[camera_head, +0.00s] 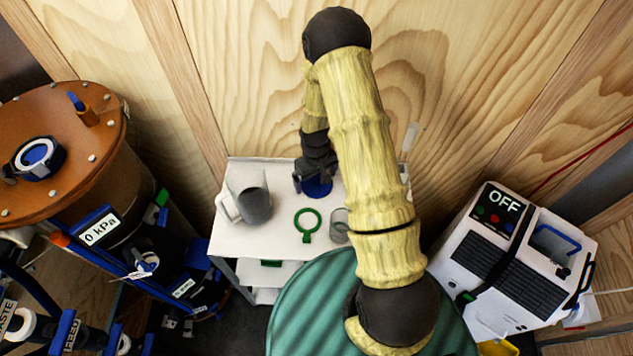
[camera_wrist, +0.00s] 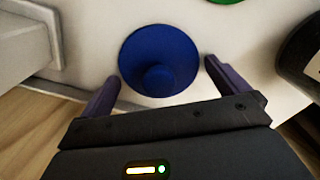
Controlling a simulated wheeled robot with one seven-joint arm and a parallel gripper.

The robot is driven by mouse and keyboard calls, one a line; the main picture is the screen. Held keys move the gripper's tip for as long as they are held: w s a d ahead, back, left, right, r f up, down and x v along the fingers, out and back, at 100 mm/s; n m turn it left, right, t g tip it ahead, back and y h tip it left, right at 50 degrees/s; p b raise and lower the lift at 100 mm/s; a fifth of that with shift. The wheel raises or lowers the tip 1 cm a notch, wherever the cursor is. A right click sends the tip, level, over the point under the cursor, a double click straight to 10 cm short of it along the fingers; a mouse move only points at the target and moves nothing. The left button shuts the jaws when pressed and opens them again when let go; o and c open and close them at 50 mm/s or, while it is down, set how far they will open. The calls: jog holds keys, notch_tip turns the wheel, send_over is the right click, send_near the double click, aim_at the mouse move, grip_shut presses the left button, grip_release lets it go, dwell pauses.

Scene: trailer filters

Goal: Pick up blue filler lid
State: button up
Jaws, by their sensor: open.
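The blue filler lid (camera_wrist: 160,52) is a round blue disc with a raised round knob in its middle. It lies on the white table (camera_head: 275,236), near its back edge. In the head view the lid (camera_head: 318,188) is partly covered by my gripper (camera_head: 309,182). In the wrist view my gripper (camera_wrist: 165,83) is open, with one dark finger on each side of the lid's near part. The knob sits between the fingers. I cannot tell whether the fingers touch the lid or the table.
A grey pitcher (camera_head: 255,205) stands left of the lid. A green ring with a handle (camera_head: 307,222) and a clear cup (camera_head: 338,226) are in front of it. The wooden wall (camera_head: 240,70) is close behind the table. A green ribbed drum (camera_head: 310,300) stands before the table.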

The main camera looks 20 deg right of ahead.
jog(key=c, duration=0.8)
jog(key=shift+w+r, duration=0.1)
jog(key=shift+r, duration=0.6)
notch_tip(320, 180, up, 9)
jog(key=shift+f+b, duration=0.15)
jog(key=shift+b, duration=0.55)
